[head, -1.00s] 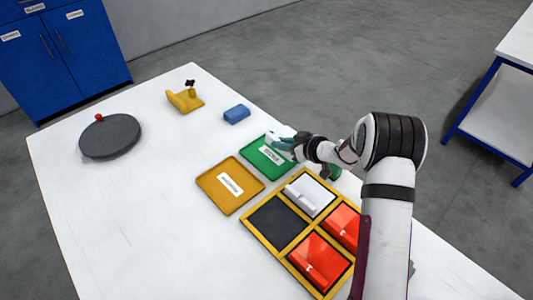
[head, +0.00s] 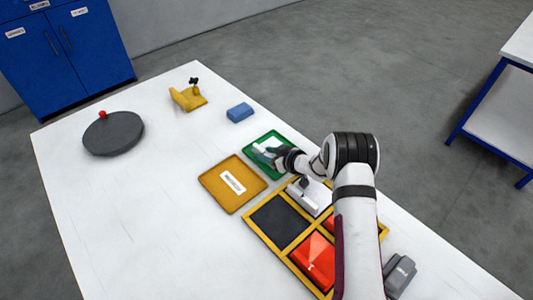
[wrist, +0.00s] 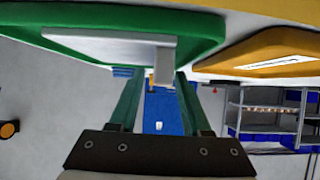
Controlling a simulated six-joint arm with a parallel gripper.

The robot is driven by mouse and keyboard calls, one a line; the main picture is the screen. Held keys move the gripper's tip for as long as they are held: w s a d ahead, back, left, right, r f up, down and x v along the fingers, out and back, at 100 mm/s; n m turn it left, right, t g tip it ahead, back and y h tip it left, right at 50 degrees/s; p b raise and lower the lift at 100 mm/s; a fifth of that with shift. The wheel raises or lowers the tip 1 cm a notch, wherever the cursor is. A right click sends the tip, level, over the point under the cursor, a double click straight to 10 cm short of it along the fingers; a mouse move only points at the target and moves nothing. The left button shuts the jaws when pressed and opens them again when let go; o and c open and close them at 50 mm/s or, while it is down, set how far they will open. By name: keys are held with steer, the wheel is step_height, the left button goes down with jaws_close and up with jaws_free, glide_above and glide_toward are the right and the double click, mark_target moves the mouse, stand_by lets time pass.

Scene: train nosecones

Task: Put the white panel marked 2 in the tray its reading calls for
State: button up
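A white panel (wrist: 105,45) with a raised grip lies in the green tray (wrist: 205,30) in the wrist view. It also shows pale in the head view (head: 263,152), partly behind my gripper (head: 269,154). In the wrist view my gripper's two green fingers (wrist: 163,80) reach toward the panel, one on each side of its grip. I cannot tell whether they touch it. Another white panel (head: 312,198) with a ridge sits in the yellow-framed rack (head: 292,214), partly behind my arm. No number is legible on either panel.
A yellow tray (head: 212,182) with a white label lies beside the green tray. The rack has an empty dark compartment (head: 279,221) and red panels (head: 317,265). A blue block (head: 240,112), a yellow stand (head: 188,98) and a grey disc (head: 113,133) stand farther back.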

steer(key=shift+s+d+r, duration=0.1)
steer(key=shift+r, duration=0.1)
steer(key=s+d+r+m+h, duration=0.8)
steer(key=s+d+r+h, duration=0.2)
steer(key=s+d+r, duration=0.7)
steer(key=s+a+r+m+g+y, duration=0.1)
steer(key=s+a+m+g, duration=0.1)
steer(key=s, duration=0.7)
steer(key=s+a+r+m+g+y, duration=0.1)
steer(key=s+a+m+g, duration=0.1)
steer(key=s, duration=0.8)
steer(key=s+a+r+m+g+y, duration=0.1)
steer(key=s+a+m+g, duration=0.1)
steer(key=s, duration=0.7)
steer(key=a+g, duration=0.1)
steer(key=g, duration=0.1)
steer(key=shift+s+a+m+g, duration=0.15)
steer(key=shift+s+m+g, duration=0.05)
steer(key=shift+m+g, duration=0.1)
